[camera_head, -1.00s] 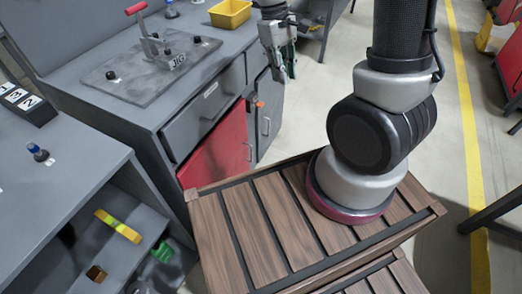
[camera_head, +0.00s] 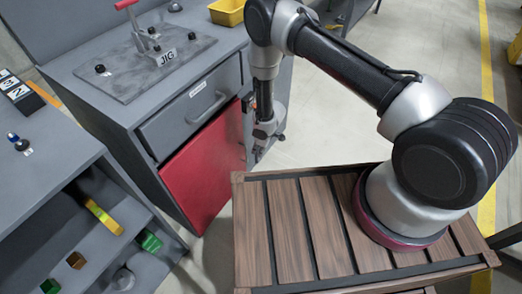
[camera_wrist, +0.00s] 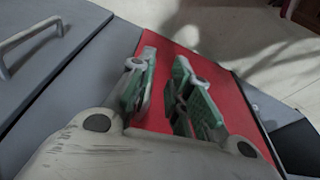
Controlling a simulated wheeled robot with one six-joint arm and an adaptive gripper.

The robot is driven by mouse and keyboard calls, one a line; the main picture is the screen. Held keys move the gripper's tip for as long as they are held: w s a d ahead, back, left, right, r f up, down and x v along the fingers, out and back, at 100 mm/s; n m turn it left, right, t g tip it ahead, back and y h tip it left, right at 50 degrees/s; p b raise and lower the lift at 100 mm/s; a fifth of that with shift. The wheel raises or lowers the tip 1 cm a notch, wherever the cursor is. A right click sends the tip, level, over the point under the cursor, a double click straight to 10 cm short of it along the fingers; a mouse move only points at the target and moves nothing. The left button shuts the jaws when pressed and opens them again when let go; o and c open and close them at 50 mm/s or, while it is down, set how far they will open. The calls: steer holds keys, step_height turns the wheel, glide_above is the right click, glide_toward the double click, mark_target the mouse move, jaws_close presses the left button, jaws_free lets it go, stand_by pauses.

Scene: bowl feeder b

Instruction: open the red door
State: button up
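The red door (camera_head: 203,172) is on the front of the grey workbench cabinet, below a grey drawer (camera_head: 192,108). It looks closed. In the wrist view the red door (camera_wrist: 235,105) lies behind and between my fingers. My gripper (camera_head: 262,138) is at the door's right edge in the head view, partly hidden by my arm. In the wrist view my gripper (camera_wrist: 166,60) has its two green-padded fingers apart, with red showing between them. I cannot make out the door's handle now, nor whether the fingers touch anything.
The drawer handle (camera_wrist: 30,42) sticks out at the upper left of the wrist view. A jig plate (camera_head: 150,65) and a yellow bin (camera_head: 228,12) are on the bench. A shelf unit (camera_head: 60,165) stands at left. Bare floor (camera_head: 310,135) lies right of the cabinet.

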steer(key=w+a+r+y, duration=0.1)
steer(key=w+a, duration=0.1)
steer(key=a, duration=0.1)
glide_above(247, 161)
steer(key=shift+t+y, duration=0.3)
steer(key=shift+t, duration=0.1)
steer(key=f, duration=0.7)
steer(key=shift+w, duration=0.35)
jaws_close()
